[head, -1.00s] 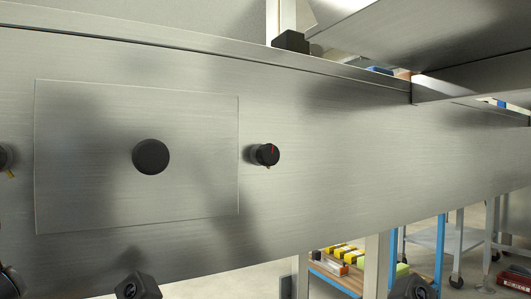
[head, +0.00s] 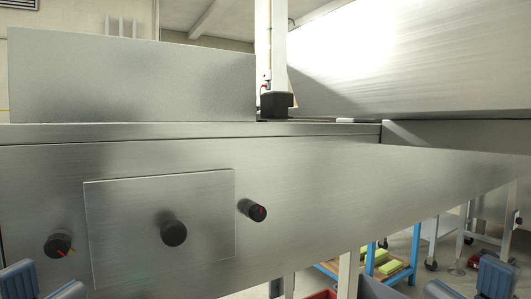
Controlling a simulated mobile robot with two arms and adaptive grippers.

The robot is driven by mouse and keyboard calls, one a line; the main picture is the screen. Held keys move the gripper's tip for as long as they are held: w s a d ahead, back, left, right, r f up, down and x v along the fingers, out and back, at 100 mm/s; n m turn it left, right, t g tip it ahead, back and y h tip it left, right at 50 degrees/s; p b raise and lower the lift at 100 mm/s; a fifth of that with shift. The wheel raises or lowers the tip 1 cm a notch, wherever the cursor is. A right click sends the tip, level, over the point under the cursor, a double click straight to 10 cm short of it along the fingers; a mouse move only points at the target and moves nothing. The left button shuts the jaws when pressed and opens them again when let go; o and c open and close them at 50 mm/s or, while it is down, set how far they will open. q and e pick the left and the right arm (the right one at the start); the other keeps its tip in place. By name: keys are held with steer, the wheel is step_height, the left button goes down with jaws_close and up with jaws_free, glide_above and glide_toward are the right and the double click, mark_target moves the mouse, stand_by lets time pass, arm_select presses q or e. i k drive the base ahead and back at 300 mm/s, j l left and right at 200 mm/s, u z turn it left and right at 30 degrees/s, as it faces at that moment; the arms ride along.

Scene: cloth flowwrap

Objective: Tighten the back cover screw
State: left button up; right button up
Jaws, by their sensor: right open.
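The back cover (head: 125,205) is a flat, rectangular metal plate on the front face of a brushed steel machine. A plain black knob (head: 173,233) sits on it near the middle. My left gripper (head: 44,284) shows only in part at the bottom left corner, apart from the knobs. My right gripper (head: 467,283) is open at the bottom right, partly cut off, away from the cover.
A steel box (head: 130,80) stands on top of the machine, with a white post (head: 263,50) beside it. A large steel panel (head: 420,60) overhangs at upper right. A blue-framed cart (head: 413,255) with green items stands behind below. The space before the cover is clear.

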mark_target(258, 214)
steer(key=l+u, duration=0.2)
steer(key=l, duration=0.25)
steer(key=k+l+u, duration=0.1)
steer(key=l+u, duration=0.15)
steer(key=l, duration=0.2)
steer(key=k+l+u, duration=0.2)
steer(key=l, duration=0.3)
steer(key=l+u, duration=0.4)
steer(key=l, duration=0.55)
steer(key=k, duration=0.05)
